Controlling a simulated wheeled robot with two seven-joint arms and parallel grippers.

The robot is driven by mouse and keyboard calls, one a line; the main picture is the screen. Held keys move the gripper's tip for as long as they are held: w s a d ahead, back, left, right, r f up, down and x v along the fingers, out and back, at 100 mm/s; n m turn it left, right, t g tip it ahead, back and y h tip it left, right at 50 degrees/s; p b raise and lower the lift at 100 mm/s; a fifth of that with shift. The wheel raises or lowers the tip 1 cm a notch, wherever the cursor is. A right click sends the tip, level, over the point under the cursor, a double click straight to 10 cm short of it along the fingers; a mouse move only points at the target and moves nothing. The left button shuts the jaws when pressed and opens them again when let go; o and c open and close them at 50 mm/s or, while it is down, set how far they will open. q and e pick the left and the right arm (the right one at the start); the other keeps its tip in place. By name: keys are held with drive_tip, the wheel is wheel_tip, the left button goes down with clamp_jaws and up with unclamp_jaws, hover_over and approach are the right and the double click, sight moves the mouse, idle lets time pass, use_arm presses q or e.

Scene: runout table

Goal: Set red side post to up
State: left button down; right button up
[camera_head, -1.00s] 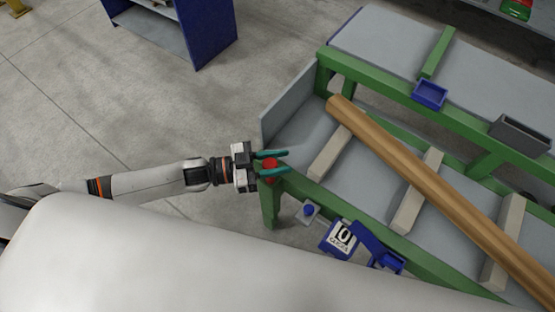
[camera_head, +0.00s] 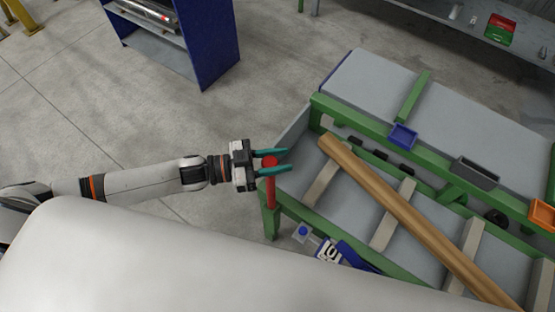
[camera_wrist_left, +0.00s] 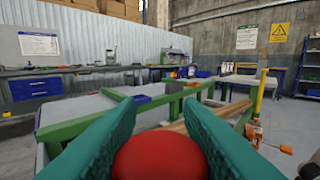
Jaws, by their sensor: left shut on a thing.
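The red side post (camera_head: 270,190) stands upright at the near left corner of the green table frame, with a long stretch of its red shaft showing above the frame. My left gripper (camera_head: 272,162) has its teal fingers on either side of the post's round top and is shut on it. In the left wrist view the red top (camera_wrist_left: 160,157) fills the space between the two teal fingers. My right gripper is not in view.
The runout table (camera_head: 292,208) has pale cross bars and a long wooden pole (camera_head: 385,205) lying across them. A blue tray (camera_head: 403,136), a grey tray (camera_head: 475,172) and an orange tray (camera_head: 542,215) sit along its far rail.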

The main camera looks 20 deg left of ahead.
use_arm(q)
drive_tip(key=shift+w+r, duration=0.1)
drive_tip(key=shift+r, duration=0.35)
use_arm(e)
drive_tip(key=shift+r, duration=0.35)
use_arm(q)
drive_tip(key=shift+r, duration=0.1)
drive_tip(key=c, duration=1)
unclamp_jaws()
drive_tip(key=shift+s+a+f, duration=0.2)
drive_tip(key=b+v, duration=0.3)
drive_tip(key=v, duration=0.8)
drive_tip(key=shift+a, duration=0.3)
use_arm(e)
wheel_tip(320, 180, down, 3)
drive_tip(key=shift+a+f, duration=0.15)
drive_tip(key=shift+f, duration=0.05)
